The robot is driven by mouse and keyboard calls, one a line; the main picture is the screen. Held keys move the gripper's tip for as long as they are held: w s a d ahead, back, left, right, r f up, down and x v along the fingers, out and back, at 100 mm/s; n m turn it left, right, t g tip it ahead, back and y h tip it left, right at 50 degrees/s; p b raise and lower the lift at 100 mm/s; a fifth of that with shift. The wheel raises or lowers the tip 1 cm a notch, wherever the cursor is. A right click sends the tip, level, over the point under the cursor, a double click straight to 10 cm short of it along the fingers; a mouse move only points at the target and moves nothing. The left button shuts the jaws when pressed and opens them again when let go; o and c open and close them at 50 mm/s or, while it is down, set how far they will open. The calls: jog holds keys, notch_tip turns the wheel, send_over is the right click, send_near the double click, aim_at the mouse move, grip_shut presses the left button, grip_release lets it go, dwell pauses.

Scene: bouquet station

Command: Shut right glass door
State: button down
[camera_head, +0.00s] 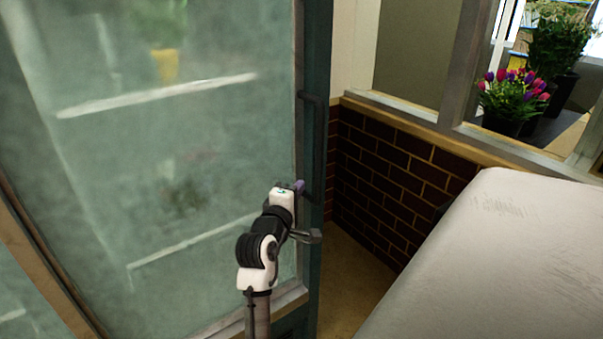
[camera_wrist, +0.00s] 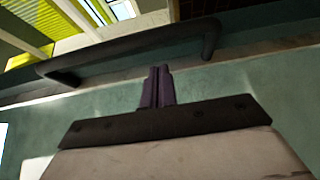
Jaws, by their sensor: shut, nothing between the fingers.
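The glass door (camera_head: 180,150) fills the left of the head view, with a green frame and a dark vertical handle (camera_head: 313,145) along its right edge. My gripper (camera_head: 298,187) is in front of the door's right edge, close to the handle's lower part. In the wrist view the handle (camera_wrist: 130,52) runs across the top, and the green door frame (camera_wrist: 270,85) lies behind my gripper (camera_wrist: 158,75). The two purple fingers are together and hold nothing. They point toward the handle; I cannot tell whether they touch the door.
A brick wall (camera_head: 390,165) stands behind, right of the door. A pale covered surface (camera_head: 500,260) fills the lower right. Between them is a narrow strip of floor (camera_head: 350,280). Potted tulips (camera_head: 513,97) stand beyond the window. Blurred shelves (camera_head: 160,97) show through the glass.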

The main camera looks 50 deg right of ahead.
jog(key=b+v, duration=0.2)
jog(key=v, duration=0.8)
jog(key=shift+w+a+b, duration=0.15)
jog(key=shift+a+b, duration=0.15)
jog(key=shift+a, duration=0.15)
